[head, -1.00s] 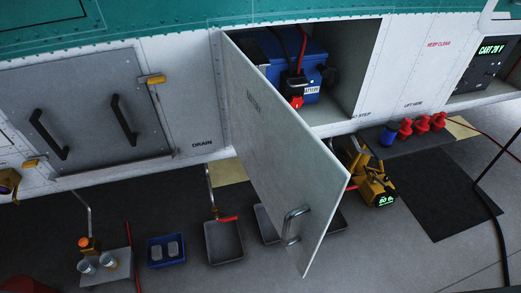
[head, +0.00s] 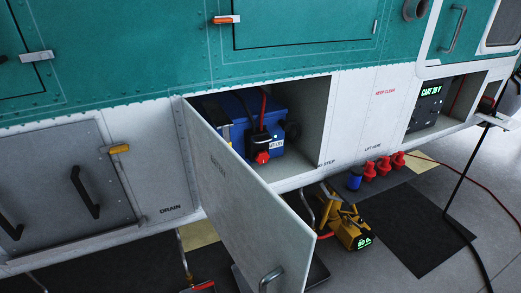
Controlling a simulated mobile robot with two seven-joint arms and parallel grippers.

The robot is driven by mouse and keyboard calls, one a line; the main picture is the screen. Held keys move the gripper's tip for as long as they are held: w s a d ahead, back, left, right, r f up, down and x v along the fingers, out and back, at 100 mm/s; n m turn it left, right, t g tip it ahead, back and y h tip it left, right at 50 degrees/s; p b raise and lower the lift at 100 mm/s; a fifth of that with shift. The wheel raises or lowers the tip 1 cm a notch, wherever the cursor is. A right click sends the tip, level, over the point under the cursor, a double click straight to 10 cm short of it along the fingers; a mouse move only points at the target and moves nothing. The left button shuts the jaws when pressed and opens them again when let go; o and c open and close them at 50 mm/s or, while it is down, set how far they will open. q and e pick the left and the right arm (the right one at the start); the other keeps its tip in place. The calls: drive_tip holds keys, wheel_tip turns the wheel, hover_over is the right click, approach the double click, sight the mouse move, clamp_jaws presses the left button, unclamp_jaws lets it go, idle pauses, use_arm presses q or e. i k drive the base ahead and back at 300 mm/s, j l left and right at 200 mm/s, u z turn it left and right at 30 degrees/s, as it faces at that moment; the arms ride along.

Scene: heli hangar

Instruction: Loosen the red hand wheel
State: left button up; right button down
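A small red knob (head: 262,157), which looks like the hand wheel, sits on the front of a black connector (head: 258,143). The connector is against the front of a blue battery (head: 235,110) inside an open bay in the white lower hull. Cables rise from the connector. The bay's grey door (head: 255,215) hangs open toward me and hides the battery's lower left part. I cannot tell how tight the knob is. Neither of my grippers shows in the head view.
The open door with its handle (head: 271,276) juts out in front of the bay. A yellow device (head: 352,234) with a green display stands on the floor below. Red items (head: 384,166) and a blue one (head: 355,179) stand to the right, near a cable.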

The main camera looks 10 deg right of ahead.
sight(262, 157)
drive_tip(key=i+l, duration=0.1)
drive_tip(key=l, duration=0.35)
drive_tip(key=i+l, duration=0.1)
drive_tip(key=l, duration=0.4)
drive_tip(key=i+l, duration=0.1)
drive_tip(key=l, duration=0.35)
drive_tip(key=i+l, duration=0.1)
drive_tip(key=l, duration=0.35)
drive_tip(key=i+l, duration=0.1)
drive_tip(key=l, duration=0.4)
drive_tip(key=i+l, duration=0.1)
drive_tip(key=l, duration=0.35)
